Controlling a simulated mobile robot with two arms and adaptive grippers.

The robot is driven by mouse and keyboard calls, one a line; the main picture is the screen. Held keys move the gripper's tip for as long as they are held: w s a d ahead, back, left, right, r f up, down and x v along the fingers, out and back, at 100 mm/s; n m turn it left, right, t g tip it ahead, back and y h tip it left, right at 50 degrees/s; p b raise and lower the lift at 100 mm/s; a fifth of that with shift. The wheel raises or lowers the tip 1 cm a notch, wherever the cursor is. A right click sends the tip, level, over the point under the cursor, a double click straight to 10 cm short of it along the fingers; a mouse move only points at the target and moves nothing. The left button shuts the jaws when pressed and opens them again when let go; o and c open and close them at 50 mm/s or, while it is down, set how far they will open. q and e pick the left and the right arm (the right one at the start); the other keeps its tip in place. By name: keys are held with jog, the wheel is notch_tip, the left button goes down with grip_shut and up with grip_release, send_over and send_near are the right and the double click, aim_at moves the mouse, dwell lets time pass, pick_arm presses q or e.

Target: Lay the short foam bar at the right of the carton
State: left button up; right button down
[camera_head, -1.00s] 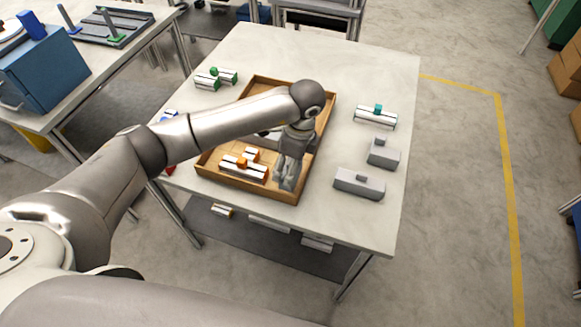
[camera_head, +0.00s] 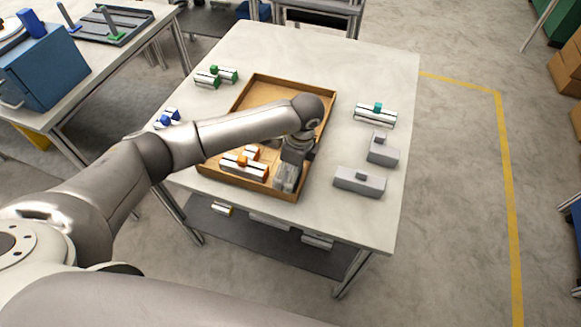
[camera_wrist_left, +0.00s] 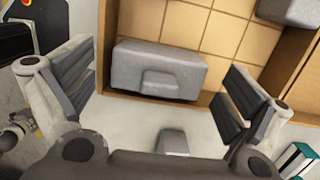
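A grey foam bar with a small knob (camera_wrist_left: 157,70) lies inside the carton, along its right wall, in the left wrist view. The carton (camera_head: 232,181) is a shallow tan tray with dividing lines on its floor. My left gripper (camera_head: 286,183) is over the carton's right near part. In the left wrist view its fingers (camera_wrist_left: 157,92) are spread, one beyond each end of the bar, with gaps between. In the head view the gripper mostly hides this bar. Another grey piece (camera_wrist_left: 288,10) shows in the carton, cut off by the frame edge.
Right of the carton stand a longer grey bar (camera_head: 359,184), a shorter grey block (camera_head: 383,155) and a white bar with a teal knob (camera_head: 375,117). White bars with orange knobs (camera_head: 243,168) lie in the carton. Green-knobbed (camera_head: 216,77) and blue-knobbed (camera_head: 167,118) pieces are left of it.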

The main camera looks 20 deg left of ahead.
pick_arm(q)
jog(key=shift+r, duration=0.3)
jog(key=shift+d+r, duration=0.1)
jog(key=shift+r, duration=0.25)
notch_tip(320, 180, up, 11)
jog(key=d+b, duration=0.1)
jog(key=b, duration=0.1)
jog(key=shift+d+b, duration=0.3)
jog(key=shift+b, duration=0.1)
